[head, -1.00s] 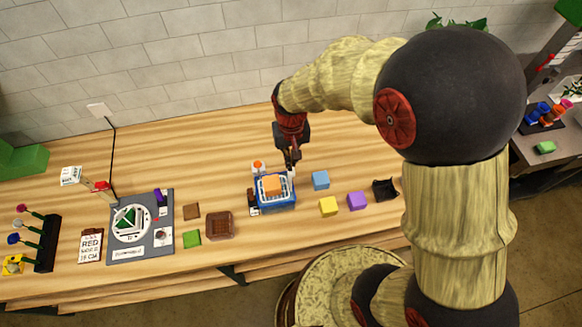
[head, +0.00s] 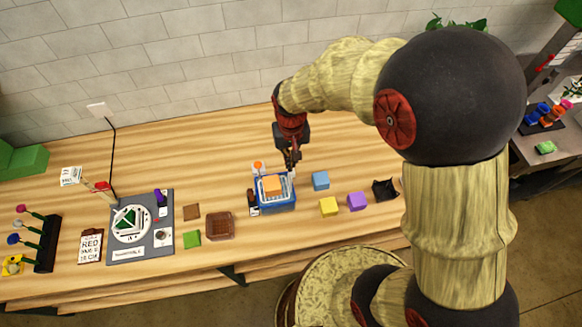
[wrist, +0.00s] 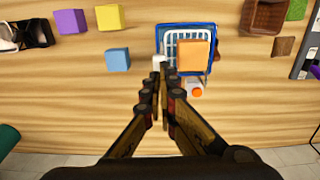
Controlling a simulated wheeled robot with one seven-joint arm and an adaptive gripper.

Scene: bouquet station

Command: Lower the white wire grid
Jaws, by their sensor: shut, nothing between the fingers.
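The white wire grid (wrist: 172,50) sits within the blue tub (head: 277,206) on the wooden table, with an orange block (head: 272,184) resting on it. The grid, the blue tub (wrist: 213,28) and the orange block (wrist: 193,55) also show in the wrist view. My gripper (head: 291,168) is shut and empty at the tub's back right edge. In the wrist view my fingertips (wrist: 161,68) are together beside a small white piece (wrist: 160,59) at the tub's edge. I cannot tell whether they touch it.
Blue (head: 320,180), yellow (head: 328,206) and purple (head: 357,201) blocks stand right of the tub. An orange-capped bottle (wrist: 195,90) stands close behind it. A brown tray (head: 220,226) and a grey board (head: 125,252) lie left. The table behind is mostly clear.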

